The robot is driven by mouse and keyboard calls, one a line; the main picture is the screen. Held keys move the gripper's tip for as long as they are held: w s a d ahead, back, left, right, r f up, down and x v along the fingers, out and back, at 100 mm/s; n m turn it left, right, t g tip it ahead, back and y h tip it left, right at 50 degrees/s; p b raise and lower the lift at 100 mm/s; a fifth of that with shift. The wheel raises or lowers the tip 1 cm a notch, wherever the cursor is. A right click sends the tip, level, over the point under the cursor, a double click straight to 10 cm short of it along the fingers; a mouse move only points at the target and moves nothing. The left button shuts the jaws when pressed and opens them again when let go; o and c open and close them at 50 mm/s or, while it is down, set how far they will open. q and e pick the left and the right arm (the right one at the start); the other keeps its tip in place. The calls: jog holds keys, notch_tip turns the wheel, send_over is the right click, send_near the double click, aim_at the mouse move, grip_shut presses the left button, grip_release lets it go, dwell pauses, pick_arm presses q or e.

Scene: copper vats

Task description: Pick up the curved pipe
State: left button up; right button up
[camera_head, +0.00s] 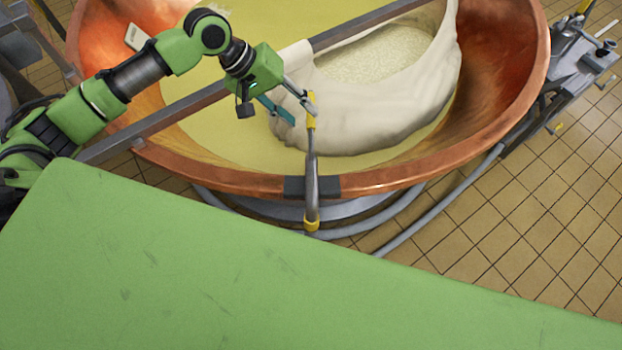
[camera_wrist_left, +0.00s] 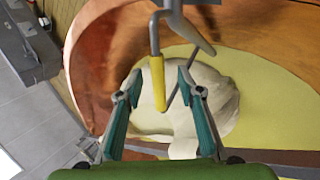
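The curved pipe (camera_head: 312,165) is grey metal with yellow ends. It lies across the near rim of the copper vat, over a dark pad, with its upper yellow end above the vat and its other end outside. My left gripper (camera_head: 301,112) is at the upper end. In the left wrist view, the teal fingers of the left gripper (camera_wrist_left: 159,76) are apart, and the pipe's yellow end (camera_wrist_left: 158,84) shows between them with gaps at both sides. I cannot tell whether it is at the same depth as the fingertips. My right gripper is not in view.
The copper vat (camera_head: 505,85) holds yellowish liquid and a pale cloth (camera_head: 390,125) full of curd. A metal bar (camera_head: 185,110) crosses the vat beneath my left arm. Grey equipment (camera_head: 575,75) stands at the right. Tiled floor (camera_head: 530,200) at the right is clear.

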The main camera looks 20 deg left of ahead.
aim_at(309, 121)
pick_arm(q)
jog(key=shift+s+d+f+p, duration=0.15)
jog(key=shift+d+f+p, duration=0.3)
jog(key=shift+d+f, duration=0.3)
jog(key=shift+x, duration=1.15)
jog(key=shift+d+f, duration=0.25)
jog(key=shift+f, duration=0.1)
jog(key=shift+c, duration=0.3)
grip_shut()
jog(key=shift+r, duration=0.2)
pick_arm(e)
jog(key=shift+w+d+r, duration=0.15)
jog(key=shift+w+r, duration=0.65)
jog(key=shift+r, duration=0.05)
